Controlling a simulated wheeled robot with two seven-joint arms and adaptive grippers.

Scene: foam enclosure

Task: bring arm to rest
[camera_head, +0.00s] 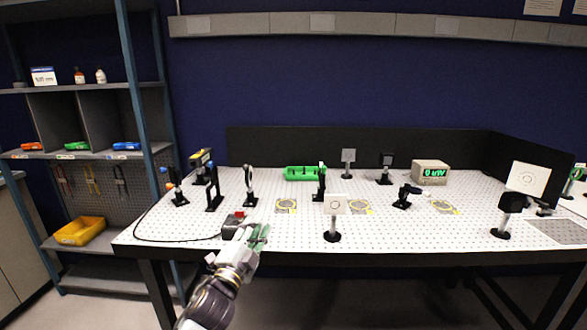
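My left gripper (260,236) is at the front edge of the perforated white table (290,225), left of the middle, with its arm coming up from the bottom of the picture. Its fingers point up and away, beside a small dark box with a red top (237,218). I see nothing clearly held between the fingers, but their gap is too small to judge. My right gripper is not in view.
Shelves (85,150) with bins are at the left. A cable crosses the table's left part.

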